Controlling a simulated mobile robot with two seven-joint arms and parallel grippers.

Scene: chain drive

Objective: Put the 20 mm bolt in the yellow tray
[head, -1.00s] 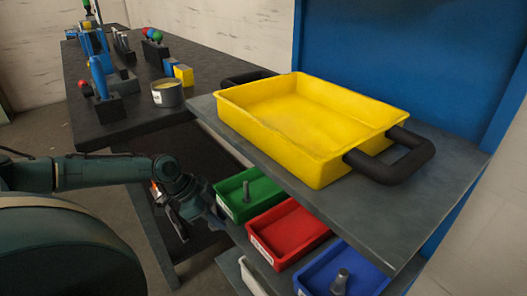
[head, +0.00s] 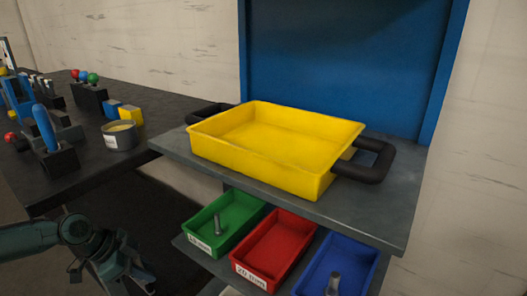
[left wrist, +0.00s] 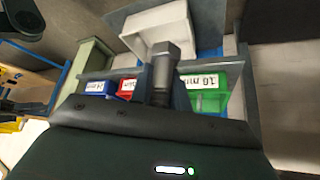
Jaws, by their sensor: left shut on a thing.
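The yellow tray (head: 262,166) stands empty on the upper shelf in the head view. My left gripper (head: 143,284) is low at the bottom left of that view, below and left of the tray, apart from the bins. In the left wrist view my left gripper (left wrist: 163,88) is shut on a dark grey hex-headed bolt (left wrist: 163,66), its head pointing away from the gripper. The bolt's size cannot be read from it. The red bin (head: 271,247), labelled 20 mm, looks empty. My right gripper is not in view.
A green bin (head: 222,222) and a blue bin (head: 355,262) each hold a bolt, on the lower shelf below the tray. The upper shelf (head: 385,218) overhangs these bins. A dark workbench (head: 80,176) with a round tin (head: 119,137) stands at the left.

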